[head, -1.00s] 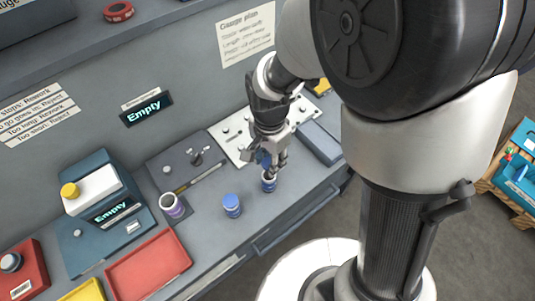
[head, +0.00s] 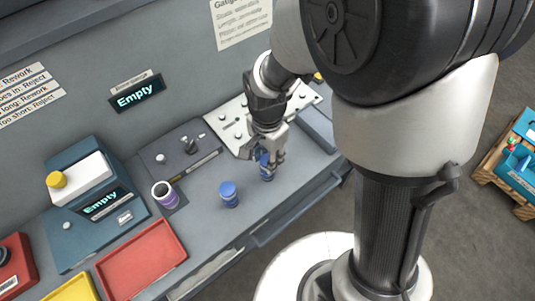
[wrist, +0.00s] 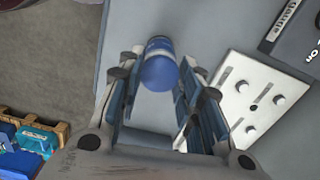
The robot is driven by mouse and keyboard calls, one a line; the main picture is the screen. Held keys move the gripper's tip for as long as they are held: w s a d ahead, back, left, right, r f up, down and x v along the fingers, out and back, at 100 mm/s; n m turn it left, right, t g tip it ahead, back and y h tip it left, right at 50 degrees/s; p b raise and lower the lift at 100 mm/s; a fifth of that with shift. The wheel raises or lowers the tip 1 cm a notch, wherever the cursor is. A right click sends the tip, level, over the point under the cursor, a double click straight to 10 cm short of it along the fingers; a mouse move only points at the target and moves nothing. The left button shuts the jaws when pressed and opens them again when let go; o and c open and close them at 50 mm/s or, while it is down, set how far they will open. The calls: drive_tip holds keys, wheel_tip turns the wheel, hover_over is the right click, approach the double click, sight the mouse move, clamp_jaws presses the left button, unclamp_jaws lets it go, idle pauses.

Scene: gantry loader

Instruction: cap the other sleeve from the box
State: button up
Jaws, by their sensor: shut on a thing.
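My gripper (head: 268,160) points down over the bench front and is shut on a blue cap (wrist: 158,70). The cap sits at the top of a blue sleeve (head: 267,174) standing on the bench; the fingers partly hide it, so I cannot tell whether the cap is fully seated. A second blue sleeve (head: 229,201) with a blue cap (head: 228,188) stands upright to the left, apart from my gripper. A blue box (head: 519,170) sits on a wooden pallet at the far right.
A red tray (head: 142,262) and a yellow tray (head: 72,291) lie at the front left. A white plate with pegs (head: 232,124) lies behind my gripper. The bench edge is close in front.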

drive_tip(key=shift+s+f, duration=0.1)
idle(0.3)
drive_tip(key=o, duration=0.8)
drive_tip(key=shift+o, duration=0.2)
wheel_tip(320, 180, up, 12)
idle(0.4)
